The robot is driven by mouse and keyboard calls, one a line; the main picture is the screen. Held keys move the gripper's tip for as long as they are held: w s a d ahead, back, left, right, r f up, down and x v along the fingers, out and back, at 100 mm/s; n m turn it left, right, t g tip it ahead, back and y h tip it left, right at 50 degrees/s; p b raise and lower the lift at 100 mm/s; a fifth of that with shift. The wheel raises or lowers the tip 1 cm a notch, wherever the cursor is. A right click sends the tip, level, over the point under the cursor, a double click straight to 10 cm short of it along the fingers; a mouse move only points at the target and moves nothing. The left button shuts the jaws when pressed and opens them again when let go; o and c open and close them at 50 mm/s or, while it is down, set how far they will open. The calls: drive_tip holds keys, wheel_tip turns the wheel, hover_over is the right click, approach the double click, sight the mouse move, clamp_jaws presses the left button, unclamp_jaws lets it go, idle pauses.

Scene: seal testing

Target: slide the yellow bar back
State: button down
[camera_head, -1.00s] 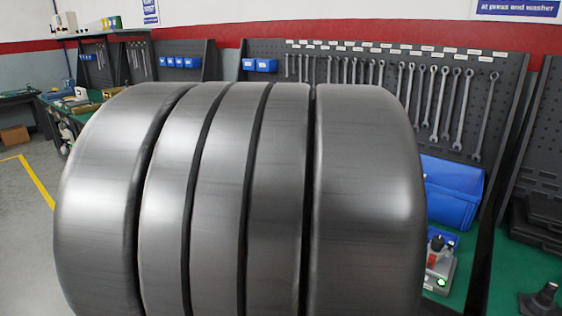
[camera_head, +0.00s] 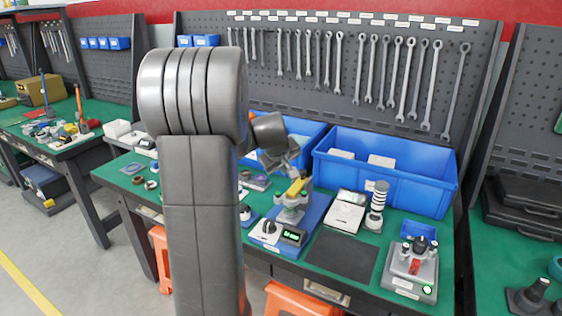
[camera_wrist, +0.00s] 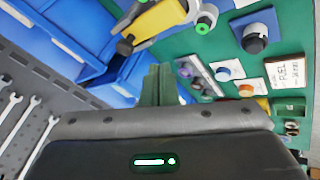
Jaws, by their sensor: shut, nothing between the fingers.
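The yellow bar (camera_head: 297,187) sits on top of a grey device on a blue base (camera_head: 313,217) on the green bench. In the wrist view the yellow bar (camera_wrist: 162,20) lies at the top, beside a dark knob-like end (camera_wrist: 125,46). My gripper (camera_wrist: 158,72) shows its green fingers together and empty, pointing towards the bench. In the head view my wrist is just above and behind the bar, and the fingers are hard to make out there. The fingers look apart from the bar. My arm hides the bench to its left.
Blue bins (camera_head: 385,150) stand right behind the device. A dark mat (camera_head: 342,256) lies in front. A white box (camera_head: 346,210), a striped post (camera_head: 377,203) and a grey fixture (camera_head: 411,268) stand to the right. A wrench board (camera_head: 345,75) rises at the back.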

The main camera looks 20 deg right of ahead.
sight(295, 184)
drive_tip(key=shift+w+d+f+p, duration=0.25)
drive_tip(key=shift+w+d+f, duration=0.2)
drive_tip(key=shift+d+f, duration=0.3)
drive_tip(key=shift+w+d+f+p, duration=0.25)
drive_tip(key=shift+w+d+f, duration=0.2)
drive_tip(key=shift+d, duration=0.5)
drive_tip(key=shift+w+d+f+p, duration=0.25)
drive_tip(key=shift+w+d+f, duration=0.15)
drive_tip(key=shift+d+f, duration=0.4)
drive_tip(key=shift+r, duration=0.15)
drive_tip(key=w+d, duration=0.2)
drive_tip(key=w+d+p, duration=0.1)
drive_tip(key=w+d, duration=0.1)
drive_tip(key=shift+d, duration=0.4)
drive_tip(key=shift+r, duration=0.1)
